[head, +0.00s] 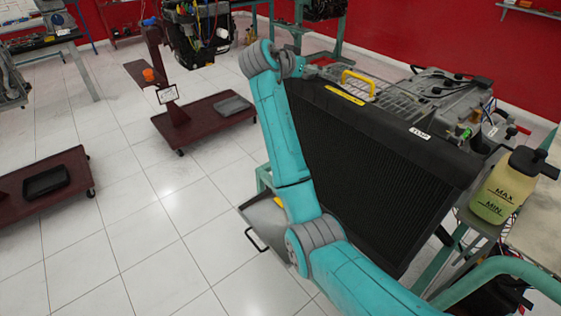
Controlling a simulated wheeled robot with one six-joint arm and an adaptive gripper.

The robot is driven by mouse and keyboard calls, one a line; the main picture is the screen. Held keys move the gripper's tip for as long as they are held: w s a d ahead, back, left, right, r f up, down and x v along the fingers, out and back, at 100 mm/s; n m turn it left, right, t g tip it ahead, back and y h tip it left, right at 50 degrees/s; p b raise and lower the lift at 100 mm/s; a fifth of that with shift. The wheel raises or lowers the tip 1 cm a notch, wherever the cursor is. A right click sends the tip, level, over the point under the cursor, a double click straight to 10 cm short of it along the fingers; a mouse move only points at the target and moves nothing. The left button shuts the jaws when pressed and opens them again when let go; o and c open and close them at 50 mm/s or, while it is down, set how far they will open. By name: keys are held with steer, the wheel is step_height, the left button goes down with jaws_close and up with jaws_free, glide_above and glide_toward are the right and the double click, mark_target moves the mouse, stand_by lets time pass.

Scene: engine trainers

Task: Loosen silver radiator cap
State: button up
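A large black radiator (370,165) stands tilted at the front of an engine trainer, with yellow and white labels along its top edge. My teal arm reaches up along its left side. My gripper (313,72) appears small and grey at the end of the wrist, by the radiator's top left corner. Its fingers are too small and blurred to tell whether they are open or shut. I cannot make out the silver radiator cap; it may be hidden by my wrist or gripper.
A yellow handle (358,82) and a metal grille lie behind the radiator's top, beside the grey engine (440,92). A coolant bottle (503,187) marked MAX and MIN stands at right. Dark red wheeled stands (205,122) are at left, with clear tiled floor between.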

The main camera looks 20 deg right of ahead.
steer(key=m+g, duration=0.1)
steer(key=m+g+h, duration=0.1)
steer(key=m+g, duration=0.1)
steer(key=shift+w+a+h, duration=0.1)
steer(key=shift+w+h, duration=0.15)
steer(key=shift+h, duration=0.05)
steer(key=shift+s+a+r+g, duration=0.1)
steer(key=shift+a+r+g, duration=0.05)
steer(key=shift+a+g, duration=0.2)
steer(key=v, duration=1)
steer(key=s+f+n+t+y, duration=0.1)
steer(key=f+n, duration=0.3)
steer(key=f, duration=1.1)
steer(key=s+f+n+t+y, duration=0.2)
steer(key=s+f+n+t, duration=0.1)
steer(key=f, duration=1.2)
steer(key=shift+s+a+f+n+t, duration=0.4)
steer(key=shift+s+a+t, duration=0.1)
steer(key=shift+t, duration=0.15)
